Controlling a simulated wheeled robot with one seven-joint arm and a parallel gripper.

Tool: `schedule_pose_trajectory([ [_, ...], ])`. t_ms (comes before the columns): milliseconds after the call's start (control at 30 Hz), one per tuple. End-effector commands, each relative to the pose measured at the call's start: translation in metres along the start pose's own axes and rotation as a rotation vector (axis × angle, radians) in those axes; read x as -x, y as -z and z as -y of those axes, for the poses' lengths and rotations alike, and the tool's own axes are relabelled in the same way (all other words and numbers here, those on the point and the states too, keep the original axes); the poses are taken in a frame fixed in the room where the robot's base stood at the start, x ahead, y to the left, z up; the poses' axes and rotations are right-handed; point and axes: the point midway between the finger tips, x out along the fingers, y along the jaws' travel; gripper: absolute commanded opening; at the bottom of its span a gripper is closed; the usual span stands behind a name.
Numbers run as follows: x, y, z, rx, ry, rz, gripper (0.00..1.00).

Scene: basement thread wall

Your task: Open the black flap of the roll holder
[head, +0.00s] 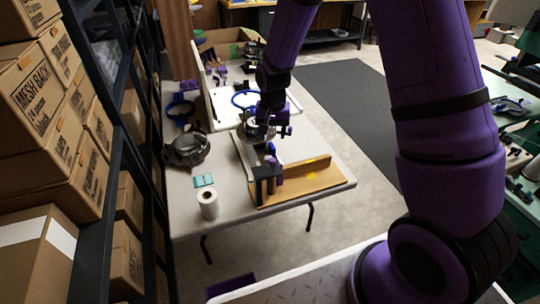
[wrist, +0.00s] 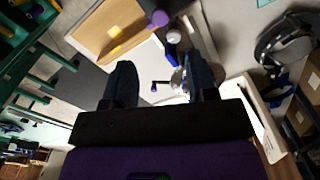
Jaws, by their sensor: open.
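The wooden holder (head: 305,180) stands near the table's front edge, with a low back board. A black upright part (head: 266,172), which looks like the flap, stands at its left front, with a purple part beside it. In the wrist view the wooden board (wrist: 103,30) shows at the top, with a purple round end (wrist: 158,18) at its right. My gripper (head: 270,128) is behind the holder in the head view, apart from the black part. In the wrist view its two dark fingers (wrist: 158,78) are spread, with no object clearly held. Whether the flap is open I cannot tell.
A white roll (head: 208,206) and a teal pad (head: 203,181) lie left of the holder. A dark round device (head: 186,149) sits at the table's left edge. A white board (head: 222,110) with small parts lies behind. Shelves with boxes (head: 70,190) border the left side.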

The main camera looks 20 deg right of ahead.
Motion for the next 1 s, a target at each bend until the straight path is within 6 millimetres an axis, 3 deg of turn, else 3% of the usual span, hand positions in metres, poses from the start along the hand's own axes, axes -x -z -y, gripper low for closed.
schedule_pose_trajectory([
  [233,-0.022,0.000,0.000,-0.002,-0.003,0.004,0.53],
  [700,-0.096,0.000,0.000,-0.001,-0.002,0.003,0.53],
  [1000,-0.110,0.000,0.000,-0.001,-0.001,0.001,0.53],
])
